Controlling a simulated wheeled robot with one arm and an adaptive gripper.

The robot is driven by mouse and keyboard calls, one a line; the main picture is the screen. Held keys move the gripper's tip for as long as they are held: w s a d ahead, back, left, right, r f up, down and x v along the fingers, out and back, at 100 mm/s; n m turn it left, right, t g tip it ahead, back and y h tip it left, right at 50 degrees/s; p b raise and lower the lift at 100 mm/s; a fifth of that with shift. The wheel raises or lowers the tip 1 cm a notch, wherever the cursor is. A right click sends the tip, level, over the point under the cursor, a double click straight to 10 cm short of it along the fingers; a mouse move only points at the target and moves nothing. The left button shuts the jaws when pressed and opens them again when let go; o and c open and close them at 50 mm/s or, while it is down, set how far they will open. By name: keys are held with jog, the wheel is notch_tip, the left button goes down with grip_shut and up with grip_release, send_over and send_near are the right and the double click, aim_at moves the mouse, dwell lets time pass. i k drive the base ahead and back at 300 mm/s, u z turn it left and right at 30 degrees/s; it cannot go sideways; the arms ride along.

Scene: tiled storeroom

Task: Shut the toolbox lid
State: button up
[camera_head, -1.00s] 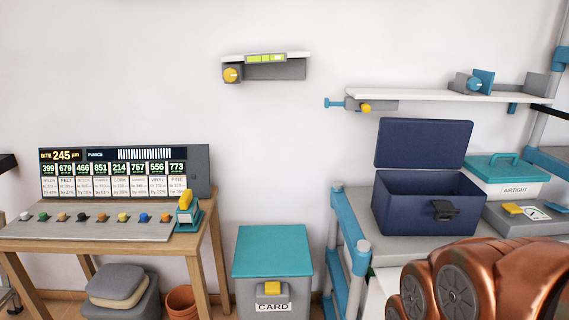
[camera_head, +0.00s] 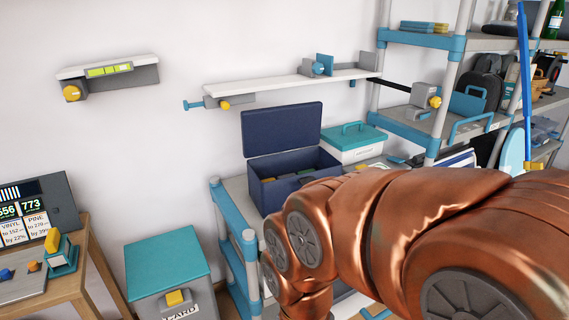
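Some greenish and yellowish contents show inside. My copper-coloured arm fills the lower right and hides the toolbox's front right part, including its latch. My gripper is not in view.
A white box with a teal lid (camera_head: 352,136) stands right behind the toolbox. A wall shelf (camera_head: 290,84) hangs above the lid. A teal-lidded bin (camera_head: 166,262) stands at left. Tall shelving with a blue upright pole (camera_head: 525,80) is at right.

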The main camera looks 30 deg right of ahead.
aim_at(271, 130)
jog(key=z, duration=0.5)
jog(key=k, duration=0.6)
jog(key=u, duration=0.25)
jog(key=i, duration=0.6)
jog(key=u, duration=0.8)
jog(key=i, duration=0.65)
jog(key=z, duration=0.65)
jog(key=i, duration=0.7)
jog(key=z, duration=0.65)
